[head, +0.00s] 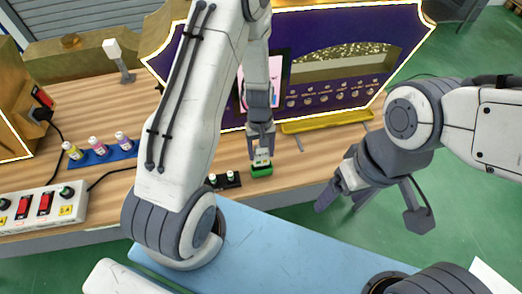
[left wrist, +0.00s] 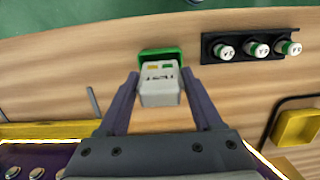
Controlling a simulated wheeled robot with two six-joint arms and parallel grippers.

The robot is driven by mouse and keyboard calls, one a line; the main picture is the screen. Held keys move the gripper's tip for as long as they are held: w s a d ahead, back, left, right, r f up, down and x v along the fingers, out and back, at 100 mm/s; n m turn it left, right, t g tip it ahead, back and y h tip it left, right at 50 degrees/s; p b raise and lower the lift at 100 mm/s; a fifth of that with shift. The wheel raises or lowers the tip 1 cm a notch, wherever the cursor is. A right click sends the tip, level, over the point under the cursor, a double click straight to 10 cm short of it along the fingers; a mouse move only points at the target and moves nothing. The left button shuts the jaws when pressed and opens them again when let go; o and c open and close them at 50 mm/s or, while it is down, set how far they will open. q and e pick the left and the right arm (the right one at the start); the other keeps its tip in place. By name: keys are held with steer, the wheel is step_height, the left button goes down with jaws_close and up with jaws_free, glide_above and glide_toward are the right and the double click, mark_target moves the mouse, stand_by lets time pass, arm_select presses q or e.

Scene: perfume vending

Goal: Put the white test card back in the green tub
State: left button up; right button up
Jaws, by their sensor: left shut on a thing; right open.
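The white test card (left wrist: 160,90) is between the fingers of my left gripper (left wrist: 163,93), which is shut on it. It is a small pale block with lettering and yellow and green marks. The green tub (left wrist: 160,52) is on the wooden counter directly at the card's far end. In the head view, the left gripper (head: 261,146) points down and the card (head: 262,157) is right above or at the mouth of the green tub (head: 262,171). I cannot tell how deep it is in. My right gripper (head: 345,193) is open and empty, over the floor beyond the counter edge.
A black rack (left wrist: 253,47) with several small capped vials stands beside the tub. The purple machine (head: 340,60) with a yellow tray (head: 325,121) is behind. Bottles on a blue rack (head: 102,155) and a switch box (head: 43,207) are at the left.

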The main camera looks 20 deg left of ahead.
mark_target(261, 157)
arm_select(q)
steer(key=shift+f+b, duration=1.35)
steer(key=shift+f, duration=0.45)
steer(key=shift+f, duration=0.2)
steer(key=o, duration=1.4)
steer(key=shift+r, duration=0.15)
steer(key=shift+r+p, duration=0.7)
steer(key=shift+r, duration=0.05)
steer(key=shift+r, duration=0.2)
